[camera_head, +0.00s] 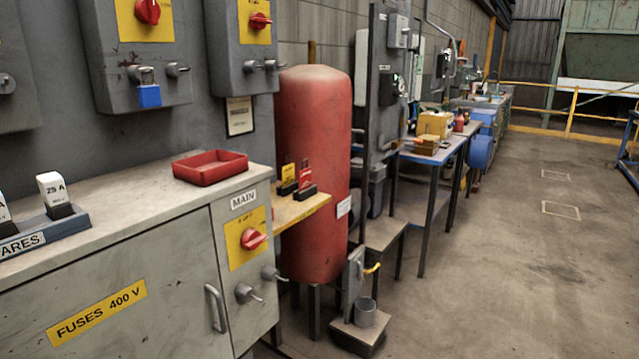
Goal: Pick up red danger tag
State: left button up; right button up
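A small red tag (305,174) stands upright in a dark holder on a wooden shelf, in front of the large red tank. Its lettering is too small to read. A yellow tag (288,173) stands in a similar dark holder just to its left. The wooden shelf (290,211) juts out beyond the right end of the grey cabinet. Neither of my grippers is in view.
The grey cabinet (130,290) marked FUSES 400 V fills the lower left, with a red tray (210,167) and a spare-fuse rack (45,232) on top. The red tank (312,120) stands behind the shelf. A blue-framed workbench (436,160) lies farther back. Floor is open at right.

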aim_at(305, 174)
jog(key=z, duration=0.45)
jog(key=k, duration=0.55)
jog(key=z, duration=0.9)
jog(key=i, duration=3.6)
jog(key=u, duration=0.8)
